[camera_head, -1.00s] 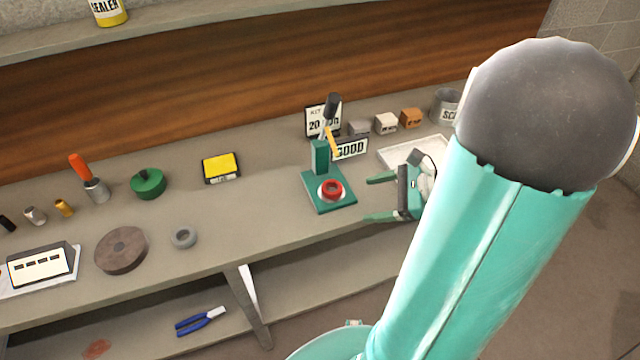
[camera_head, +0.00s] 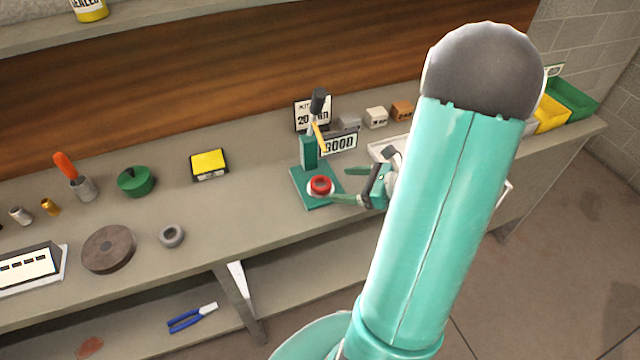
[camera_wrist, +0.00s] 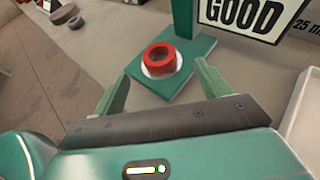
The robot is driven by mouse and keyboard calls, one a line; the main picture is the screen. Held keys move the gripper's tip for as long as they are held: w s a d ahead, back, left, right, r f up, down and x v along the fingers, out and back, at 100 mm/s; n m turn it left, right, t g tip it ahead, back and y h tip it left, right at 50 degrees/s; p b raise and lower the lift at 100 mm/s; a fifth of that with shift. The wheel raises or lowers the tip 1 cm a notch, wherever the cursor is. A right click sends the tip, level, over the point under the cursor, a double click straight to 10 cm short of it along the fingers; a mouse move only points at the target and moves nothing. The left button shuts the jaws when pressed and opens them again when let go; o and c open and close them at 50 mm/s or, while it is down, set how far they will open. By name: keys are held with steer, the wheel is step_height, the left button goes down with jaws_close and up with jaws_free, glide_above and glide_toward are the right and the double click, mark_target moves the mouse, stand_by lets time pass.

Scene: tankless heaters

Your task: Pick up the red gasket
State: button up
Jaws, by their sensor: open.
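The red gasket (camera_head: 320,185) is a thick ring lying on a white disc on the green base (camera_head: 303,202) of a small press. In the wrist view the red gasket (camera_wrist: 160,58) lies beyond my fingertips, roughly midway between them. My gripper (camera_head: 341,185) is open and empty, just to the right of the gasket in the head view. In the wrist view the two green fingers of my gripper (camera_wrist: 162,75) stand apart, and neither touches the ring.
The press column (camera_head: 309,152) rises behind the gasket, with a GOOD sign (camera_head: 339,143) beside it. A white tray (camera_head: 376,150) lies right of the press. A yellow box (camera_head: 209,164) and a grey ring (camera_head: 171,235) stand left. The bench between is clear.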

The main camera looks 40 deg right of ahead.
mark_target(323, 183)
steer(key=shift+x, duration=3.15)
steer(key=shift+a+r, duration=0.1)
steer(key=shift+r, duration=0.05)
steer(key=c, duration=1.2)
steer(key=shift+o, duration=0.2)
steer(key=shift+r, duration=0.15)
